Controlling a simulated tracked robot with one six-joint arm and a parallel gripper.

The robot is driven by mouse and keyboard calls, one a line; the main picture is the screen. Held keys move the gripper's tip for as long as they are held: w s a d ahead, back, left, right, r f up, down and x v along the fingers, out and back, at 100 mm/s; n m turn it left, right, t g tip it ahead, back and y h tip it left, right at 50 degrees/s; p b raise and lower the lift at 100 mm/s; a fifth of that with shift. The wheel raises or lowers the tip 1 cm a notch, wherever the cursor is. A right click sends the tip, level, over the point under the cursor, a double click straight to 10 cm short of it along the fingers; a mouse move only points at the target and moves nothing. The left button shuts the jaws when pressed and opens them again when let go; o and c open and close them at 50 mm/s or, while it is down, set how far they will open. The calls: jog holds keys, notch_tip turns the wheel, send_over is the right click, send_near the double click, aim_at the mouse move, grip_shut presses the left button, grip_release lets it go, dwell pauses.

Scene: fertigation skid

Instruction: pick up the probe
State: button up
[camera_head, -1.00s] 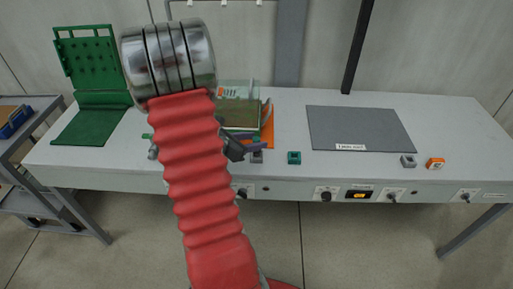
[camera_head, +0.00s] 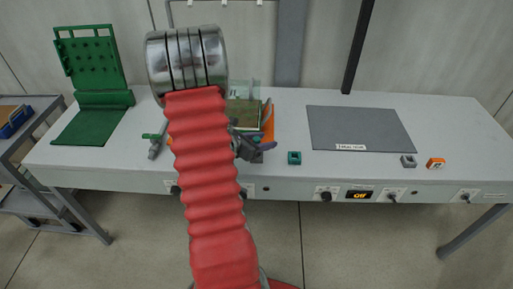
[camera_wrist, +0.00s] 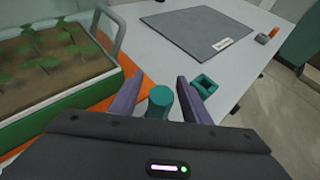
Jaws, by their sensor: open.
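I see no clear contact, and the cylinder's lower part is hidden by my gripper body. In the head view my gripper (camera_head: 268,145) is over the front of the bench, beside the seedling tray. There my arm and gripper mostly hide the cylinder.
The seedling tray (camera_wrist: 50,109) with a grey handle lies close on the left, on an orange mat (camera_wrist: 131,66). A teal square block (camera_head: 294,158) sits just right. A grey mat (camera_head: 358,128) lies farther right. A grey tool (camera_head: 155,148) lies left of my arm.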

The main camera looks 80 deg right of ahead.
jog(key=shift+c, duration=0.6)
grip_shut()
notch_tip(320, 180, up, 10)
dwell(0.6)
dwell(0.5)
